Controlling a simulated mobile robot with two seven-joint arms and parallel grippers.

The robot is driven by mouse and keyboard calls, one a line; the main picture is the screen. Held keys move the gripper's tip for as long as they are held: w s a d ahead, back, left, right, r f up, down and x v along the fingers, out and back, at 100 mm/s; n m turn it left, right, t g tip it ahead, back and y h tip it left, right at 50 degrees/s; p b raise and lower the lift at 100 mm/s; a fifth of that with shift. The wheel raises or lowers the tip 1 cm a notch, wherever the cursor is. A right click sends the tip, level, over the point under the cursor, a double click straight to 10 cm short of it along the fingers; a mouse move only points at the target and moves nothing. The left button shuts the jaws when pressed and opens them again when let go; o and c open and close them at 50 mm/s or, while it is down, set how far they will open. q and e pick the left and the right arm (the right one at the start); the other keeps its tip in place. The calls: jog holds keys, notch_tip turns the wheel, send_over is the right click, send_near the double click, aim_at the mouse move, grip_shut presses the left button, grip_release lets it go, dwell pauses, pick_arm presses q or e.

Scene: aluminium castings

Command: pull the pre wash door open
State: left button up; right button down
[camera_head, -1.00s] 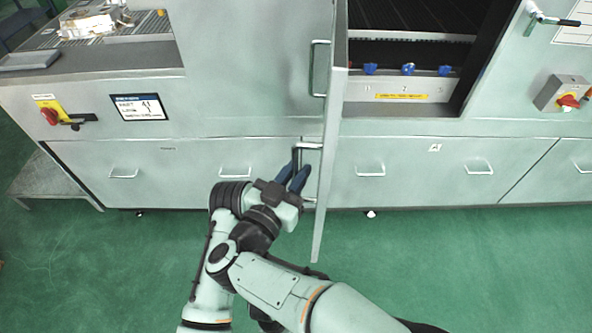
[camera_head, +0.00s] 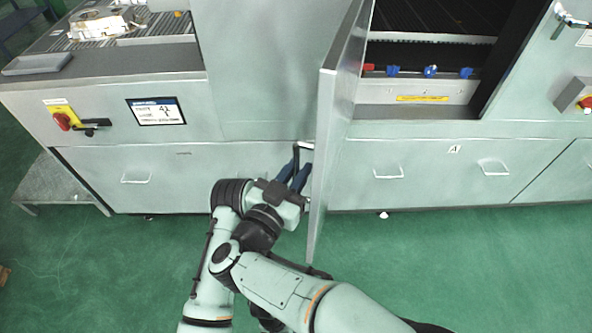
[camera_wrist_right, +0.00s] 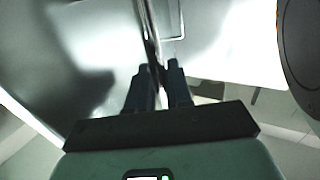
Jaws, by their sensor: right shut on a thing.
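The pre wash door (camera_head: 338,120) is a tall pale grey-green panel. It stands swung out from the machine, seen nearly edge-on, with its inner face towards the right. The opening (camera_head: 430,25) right of it shows a dark interior. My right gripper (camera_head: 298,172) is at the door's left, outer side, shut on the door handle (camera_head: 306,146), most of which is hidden. In the right wrist view, the dark fingers (camera_wrist_right: 160,78) close around the handle's shiny bar (camera_wrist_right: 149,30). My left gripper is not in view.
Blue valve knobs (camera_head: 430,71) and a red one line the opening's lower edge. Drawer-like panels with handles (camera_head: 388,173) run below. A red-yellow switch (camera_head: 64,118) and a display (camera_head: 156,111) are at left. The green floor (camera_head: 470,270) is clear at right.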

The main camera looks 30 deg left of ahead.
jog(key=shift+a, duration=0.45)
jog(key=c, duration=1.2)
grip_release()
